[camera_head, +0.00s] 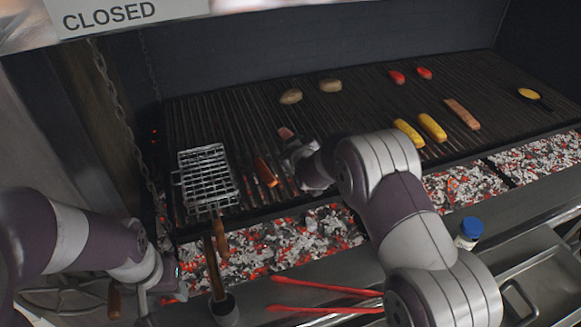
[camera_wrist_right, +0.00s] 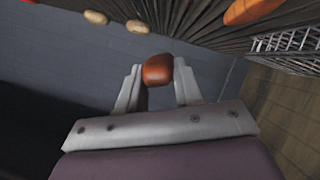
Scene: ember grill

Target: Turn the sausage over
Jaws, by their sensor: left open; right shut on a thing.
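A short reddish-brown sausage (camera_head: 286,132) is at the tips of my right gripper (camera_head: 290,144). In the right wrist view the sausage (camera_wrist_right: 158,70) sits between the two fingers of the right gripper (camera_wrist_right: 158,82), its rounded end showing. I cannot tell how far it is above the grate. A longer orange-brown sausage-like piece (camera_head: 265,172) lies on the grill grate (camera_head: 230,120), left of the right gripper; an orange piece (camera_wrist_right: 250,10) shows at the top of the wrist view. My left gripper (camera_head: 172,284) is open and empty at the front left, below the grill.
A wire grill basket (camera_head: 208,175) lies on the grate's left. Potatoes (camera_head: 330,85), red pieces (camera_head: 396,77), corn (camera_head: 408,132) and another sausage-like piece (camera_head: 462,114) lie farther back and right. Glowing coals (camera_head: 290,240) lie along the front. Red tongs (camera_head: 325,290) and a blue-capped jar (camera_head: 469,232) are in front.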

